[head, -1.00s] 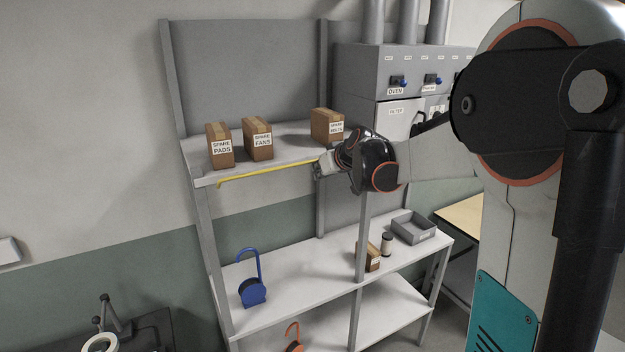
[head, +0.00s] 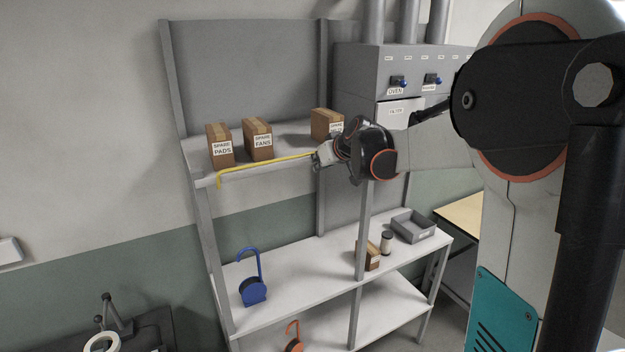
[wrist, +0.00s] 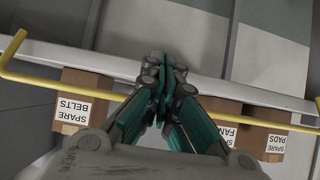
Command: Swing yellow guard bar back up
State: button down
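The yellow guard bar (head: 268,165) runs along the front of the upper shelf, slightly above its edge, with a bent left end. In the wrist view the bar (wrist: 75,84) crosses the picture and passes behind my fingers, with a bent end at left. My gripper (head: 318,158) is at the bar's right part, in front of the shelf. In the wrist view its teal-padded fingers (wrist: 162,80) are together at the tips. The bar runs across the fingers rather than visibly between the pads; the contact itself is hidden.
The upper shelf (head: 200,178) bears boxes labelled spare pads (head: 220,146), spare fans (head: 257,139) and spare belts (head: 326,124), close behind the bar. A blue hooked item (head: 252,288) and a grey tray (head: 413,227) sit on the lower shelf. Grey oven cabinets (head: 385,65) stand at right.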

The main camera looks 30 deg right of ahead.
jog(key=shift+r, duration=0.25)
jog(key=shift+w, duration=0.1)
jog(key=shift+w+r, duration=0.15)
jog(key=shift+r, duration=0.15)
dwell(0.5)
jog(key=s+r+p, duration=0.1)
jog(key=s, duration=0.9)
jog(key=shift+d, duration=0.15)
dwell(0.5)
